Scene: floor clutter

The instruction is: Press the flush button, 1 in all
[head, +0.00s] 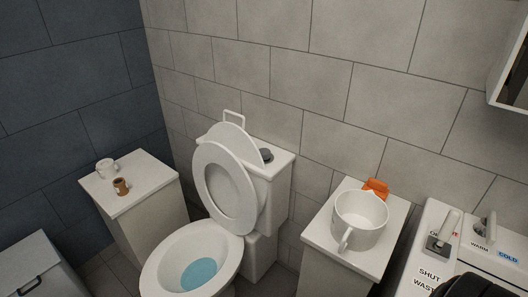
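The flush button (266,155) is a small dark grey round piece on top of the white toilet tank (283,161), right of the raised lid. The toilet (163,250) stands in the middle with its lid (238,140) and seat (208,192) raised and leaning back toward the tank. Blue water shows in the bowl. Neither of my grippers is in view, and nothing touches the button.
A right cabinet (318,233) holds a large white mug (358,222) and an orange item (376,188). A labelled white unit with levers (443,232) stands at far right, partly hidden by a dark shape.

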